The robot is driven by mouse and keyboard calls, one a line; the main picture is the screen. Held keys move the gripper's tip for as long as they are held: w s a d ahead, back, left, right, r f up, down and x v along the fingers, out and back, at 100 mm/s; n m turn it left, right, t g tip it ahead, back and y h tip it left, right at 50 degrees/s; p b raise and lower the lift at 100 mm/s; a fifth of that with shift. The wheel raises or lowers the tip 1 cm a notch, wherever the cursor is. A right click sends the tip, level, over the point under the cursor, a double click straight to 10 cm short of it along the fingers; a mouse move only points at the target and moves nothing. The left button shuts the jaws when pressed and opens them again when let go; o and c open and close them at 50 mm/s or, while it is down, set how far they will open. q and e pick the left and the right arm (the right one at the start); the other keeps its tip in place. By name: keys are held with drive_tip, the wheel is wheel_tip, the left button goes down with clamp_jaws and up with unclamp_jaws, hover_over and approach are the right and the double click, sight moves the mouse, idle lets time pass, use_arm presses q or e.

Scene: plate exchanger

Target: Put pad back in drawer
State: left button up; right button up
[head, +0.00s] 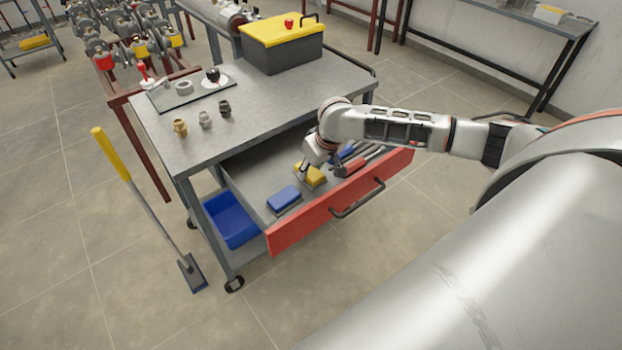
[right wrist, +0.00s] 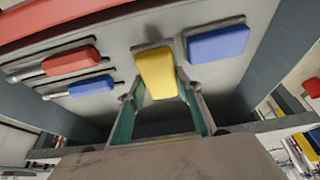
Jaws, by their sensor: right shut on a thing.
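The red-fronted drawer (head: 335,208) of the grey cart is pulled open. My right gripper (head: 308,172) reaches down into it and is shut on the yellow pad (head: 313,176). In the right wrist view, the yellow pad (right wrist: 155,74) sits between the two fingertips of my right gripper (right wrist: 160,88). The pad is at or just above the drawer floor; I cannot tell whether it touches. A blue pad (head: 285,196) lies left of it in the drawer and shows at right in the wrist view (right wrist: 218,43). My left gripper is not in view.
Red- and blue-handled tools (head: 352,162) lie right of the yellow pad in the drawer. A blue bin (head: 231,221) sits on the lower shelf. The cart top (head: 255,105) bears a yellow-lidded toolbox (head: 283,45) and small fittings. A yellow-handled brush (head: 150,205) stands at left.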

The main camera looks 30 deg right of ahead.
sight(313, 173)
wheel_tip(313, 173, down, 4)
drive_tip(key=shift+f+b, duration=0.1)
drive_tip(key=shift+b, duration=0.3)
drive_tip(key=o, duration=1.1)
drive_tip(key=shift+s+r, duration=0.1)
drive_tip(key=shift+r, duration=0.3)
drive_tip(key=p+v, duration=0.2)
drive_tip(key=v, duration=0.9)
drive_tip(key=shift+r+p, duration=0.2)
drive_tip(key=shift+p, duration=0.15)
drive_tip(key=shift+s, duration=0.1)
